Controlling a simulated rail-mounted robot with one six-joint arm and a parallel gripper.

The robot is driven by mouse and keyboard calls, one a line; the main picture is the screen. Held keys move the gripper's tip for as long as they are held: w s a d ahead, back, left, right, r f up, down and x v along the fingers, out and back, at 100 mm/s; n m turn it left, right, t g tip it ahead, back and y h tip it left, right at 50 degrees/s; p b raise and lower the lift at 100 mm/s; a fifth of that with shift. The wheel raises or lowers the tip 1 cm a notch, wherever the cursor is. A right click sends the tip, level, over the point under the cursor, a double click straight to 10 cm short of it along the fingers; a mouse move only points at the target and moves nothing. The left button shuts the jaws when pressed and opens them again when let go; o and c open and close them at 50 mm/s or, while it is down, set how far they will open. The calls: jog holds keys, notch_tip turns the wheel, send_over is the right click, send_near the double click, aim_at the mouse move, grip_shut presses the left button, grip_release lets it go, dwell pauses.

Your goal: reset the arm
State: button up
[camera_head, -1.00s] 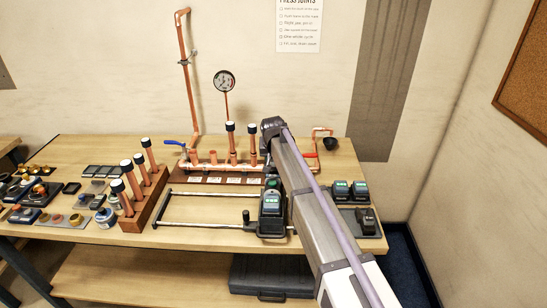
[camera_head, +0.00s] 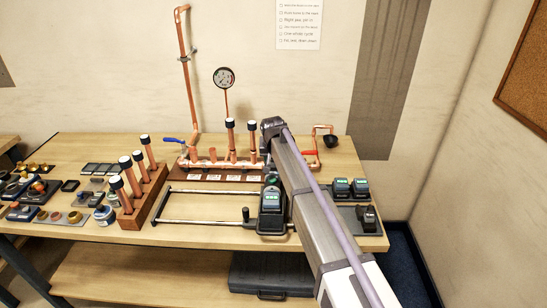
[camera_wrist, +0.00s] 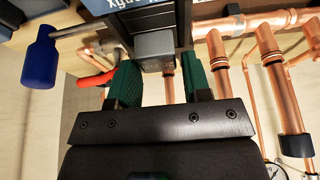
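My arm reaches in from the lower right in the head view, over the bench, and its far joint stands in front of the copper manifold (camera_head: 215,164). My gripper is mostly hidden there. In the wrist view its two green fingers (camera_wrist: 162,84) stand apart, with a copper pipe visible in the gap between them. A grey block (camera_wrist: 155,48) and a dark device with a blue label lie just beyond the fingertips; I cannot tell whether the fingers touch them. In the head view a dark tool with a lit screen (camera_head: 271,200) stands below the arm's end.
A wooden rack (camera_head: 148,197) of black-capped copper pieces stands left of two metal rails (camera_head: 200,190). The gauge (camera_head: 224,78) rises behind the manifold. Two screened devices (camera_head: 350,187) sit at right. Fittings crowd the bench's left side. A dark case (camera_head: 270,276) lies below.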

jog(key=o, duration=0.7)
jog(key=shift+o, duration=0.2)
jog(key=shift+r, duration=0.1)
notch_tip(320, 180, up, 8)
jog(key=p, duration=0.8)
